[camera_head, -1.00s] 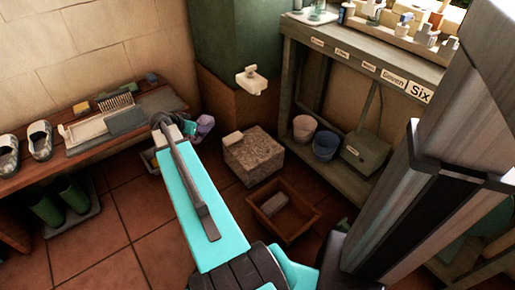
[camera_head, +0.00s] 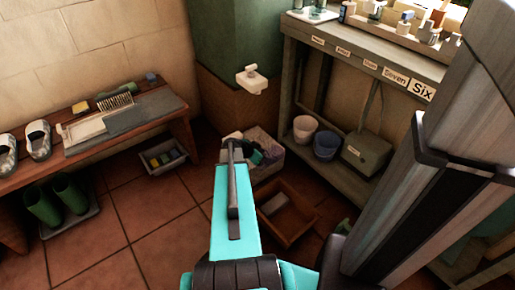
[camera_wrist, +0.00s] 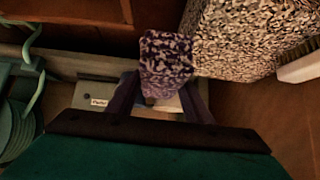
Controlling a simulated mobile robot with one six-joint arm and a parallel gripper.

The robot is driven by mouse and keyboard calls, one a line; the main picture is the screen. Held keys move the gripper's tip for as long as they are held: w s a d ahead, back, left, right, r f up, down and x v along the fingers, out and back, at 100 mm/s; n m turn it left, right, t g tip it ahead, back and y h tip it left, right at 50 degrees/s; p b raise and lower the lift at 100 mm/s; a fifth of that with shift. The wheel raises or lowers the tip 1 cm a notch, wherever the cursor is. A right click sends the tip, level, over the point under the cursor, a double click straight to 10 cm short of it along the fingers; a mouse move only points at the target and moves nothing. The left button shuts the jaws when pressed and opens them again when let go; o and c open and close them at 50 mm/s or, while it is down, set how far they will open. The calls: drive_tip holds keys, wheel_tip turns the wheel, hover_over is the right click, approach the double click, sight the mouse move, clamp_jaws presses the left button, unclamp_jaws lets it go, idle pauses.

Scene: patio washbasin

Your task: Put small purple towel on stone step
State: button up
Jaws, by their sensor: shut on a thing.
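My gripper (camera_head: 256,155) is shut on the small purple towel, seen in the head view (camera_head: 263,140) just behind it. In the wrist view the towel (camera_wrist: 165,62) is purple with a pale pattern and sits between the two dark fingers (camera_wrist: 160,100). The speckled stone step (camera_head: 268,171) is at the foot of the green pillar, partly hidden by my arm. In the wrist view the stone step (camera_wrist: 245,40) fills the upper right, and the towel overlaps its left edge. I cannot tell whether the towel touches the step.
A small pale block (camera_head: 233,136) shows at the step's left. A wooden crate (camera_head: 300,232) stands in front of the step. Two buckets (camera_head: 326,146) and a grey-green box (camera_head: 366,153) are on the shelf to the right. A tray with sponges (camera_head: 163,160) is on the floor left.

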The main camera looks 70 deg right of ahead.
drive_tip(key=shift+d, duration=0.15)
drive_tip(key=w+d+b, duration=0.1)
drive_tip(key=w+d, duration=0.2)
drive_tip(key=w+d+f+b, duration=0.1)
drive_tip(key=w+d, duration=0.2)
drive_tip(key=d, duration=0.1)
drive_tip(key=w+d+b, duration=0.1)
drive_tip(key=w+d, duration=0.2)
drive_tip(key=d, duration=0.1)
drive_tip(key=shift+w+f+b, duration=0.15)
drive_tip(key=shift+w+b, duration=0.1)
drive_tip(key=shift+b, duration=0.1)
idle(0.3)
drive_tip(key=shift+w+d+f, duration=0.15)
drive_tip(key=shift+w+d, duration=0.35)
drive_tip(key=shift+d, duration=0.1)
drive_tip(key=shift+s+a+f+b, duration=0.1)
drive_tip(key=shift+f+b, duration=1.05)
drive_tip(key=shift+f, duration=0.5)
drive_tip(key=shift+f, duration=0.15)
drive_tip(key=o, duration=1.2)
